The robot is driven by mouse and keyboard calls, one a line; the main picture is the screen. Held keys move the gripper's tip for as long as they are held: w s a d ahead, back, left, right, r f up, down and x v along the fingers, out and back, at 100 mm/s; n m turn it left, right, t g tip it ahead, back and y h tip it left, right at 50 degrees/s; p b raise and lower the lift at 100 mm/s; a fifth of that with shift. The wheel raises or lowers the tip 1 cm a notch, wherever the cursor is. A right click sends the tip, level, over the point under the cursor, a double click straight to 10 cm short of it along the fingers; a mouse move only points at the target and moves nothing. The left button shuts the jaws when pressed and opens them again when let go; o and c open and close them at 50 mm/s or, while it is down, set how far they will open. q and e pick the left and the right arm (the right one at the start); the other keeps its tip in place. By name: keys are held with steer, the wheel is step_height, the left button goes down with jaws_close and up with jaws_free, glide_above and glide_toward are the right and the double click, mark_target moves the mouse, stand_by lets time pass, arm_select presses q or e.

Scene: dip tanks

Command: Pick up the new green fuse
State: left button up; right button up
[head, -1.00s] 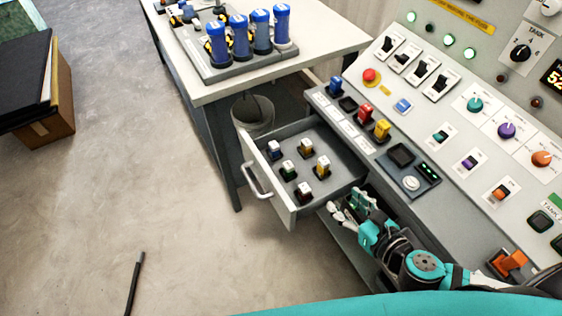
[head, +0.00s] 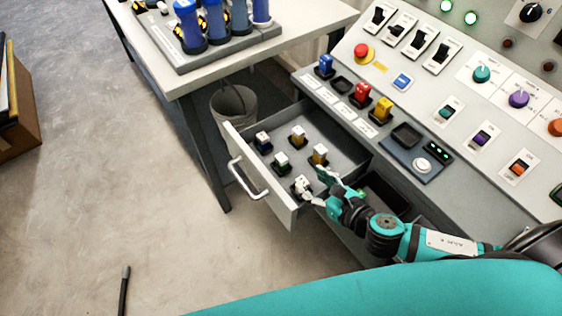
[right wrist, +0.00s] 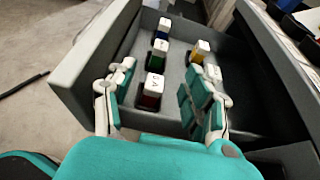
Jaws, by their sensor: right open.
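The green fuse (head: 281,163), with a white cap and green body, stands upright in the open drawer (head: 246,184). It also shows in the right wrist view (right wrist: 157,60), between the blue fuse (right wrist: 161,38) and the red fuse (right wrist: 151,92). My right gripper (head: 316,183) is open and empty, low over the drawer's near right end. In the right wrist view its fingers (right wrist: 156,84) frame the red fuse, with the green one farther ahead. I cannot tell whether a finger touches the red fuse. My left gripper is not in view.
Two yellow fuses (head: 298,136) stand on the drawer's right side. The console (head: 400,115) above holds blue, red and yellow fuses and an empty black socket (head: 342,85). A bucket (head: 234,105) stands behind the drawer. The floor at left is mostly clear.

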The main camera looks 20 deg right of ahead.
mark_target(284, 160)
steer(key=x, duration=1.2)
steer(key=shift+w+f, duration=0.15)
jaws_close()
